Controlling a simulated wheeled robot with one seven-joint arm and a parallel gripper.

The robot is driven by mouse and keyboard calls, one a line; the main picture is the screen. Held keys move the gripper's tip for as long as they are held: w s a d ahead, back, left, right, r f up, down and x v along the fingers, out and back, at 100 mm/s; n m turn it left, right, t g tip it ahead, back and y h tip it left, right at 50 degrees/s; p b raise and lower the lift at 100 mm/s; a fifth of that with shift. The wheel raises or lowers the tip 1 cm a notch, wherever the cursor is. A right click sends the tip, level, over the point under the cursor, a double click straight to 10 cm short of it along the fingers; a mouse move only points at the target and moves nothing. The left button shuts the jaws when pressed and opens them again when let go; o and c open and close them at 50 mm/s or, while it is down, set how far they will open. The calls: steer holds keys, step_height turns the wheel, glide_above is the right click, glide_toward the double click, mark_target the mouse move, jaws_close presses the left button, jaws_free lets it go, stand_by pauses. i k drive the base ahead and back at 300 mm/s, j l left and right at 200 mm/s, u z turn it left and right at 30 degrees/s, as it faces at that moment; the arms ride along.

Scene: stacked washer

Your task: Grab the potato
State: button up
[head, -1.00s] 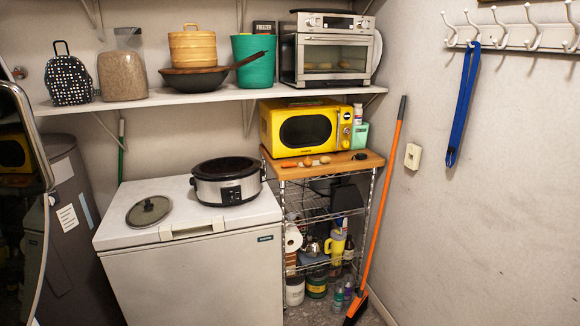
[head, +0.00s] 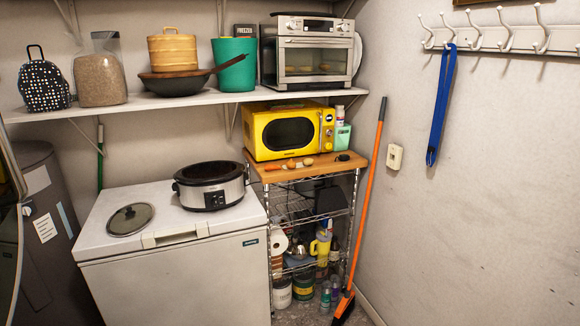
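Small brown, potato-like lumps lie on the wooden top (head: 262,176) of the wire cart, in front of the yellow microwave (head: 290,132). One potato-like lump (head: 308,161) is toward the middle of the board, and another similar lump (head: 291,165) is just left of it. They are too small for me to tell surely which is a potato. An orange, carrot-like item (head: 273,167) lies left of them, and a dark item (head: 343,156) lies to the right. My gripper is not in view.
A white chest freezer (head: 175,285) with a slow cooker (head: 210,186) and glass lid (head: 130,219) stands left of the cart. An orange broom (head: 367,200) leans at its right. A shelf (head: 190,99) with a toaster oven (head: 310,55) hangs above.

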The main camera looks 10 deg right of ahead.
mark_target(307, 162)
steer(key=i+l+u, duration=0.5)
steer(key=i+l, duration=0.25)
steer(key=i, duration=0.5)
steer(key=i+l+u, duration=0.5)
steer(key=i+l, duration=0.55)
steer(key=l, duration=0.15)
